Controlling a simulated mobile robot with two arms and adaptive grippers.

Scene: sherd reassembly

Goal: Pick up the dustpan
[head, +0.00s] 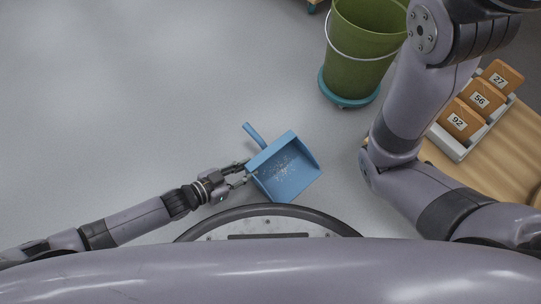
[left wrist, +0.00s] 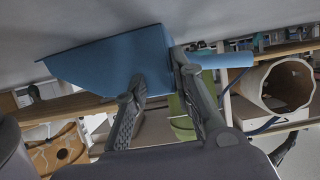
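A blue dustpan (head: 287,172) with grey specks of debris in its pan is on the floor in front of my base. Its handle (head: 254,135) points up and left in the head view. My left gripper (head: 246,172) is at the pan's left, handle-side edge, with its two fingers spread apart. In the left wrist view the dustpan (left wrist: 110,62) is right at the fingertips (left wrist: 158,68), and its handle (left wrist: 232,60) runs out past the right finger. Whether the fingers touch the pan is unclear. My right gripper is out of view.
A green bucket (head: 362,60) stands on a teal base (head: 345,99) behind the dustpan. At the right, a wooden surface (head: 500,165) carries a white tray (head: 455,150) with numbered orange blocks (head: 461,118). The floor (head: 120,90) on the left is clear.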

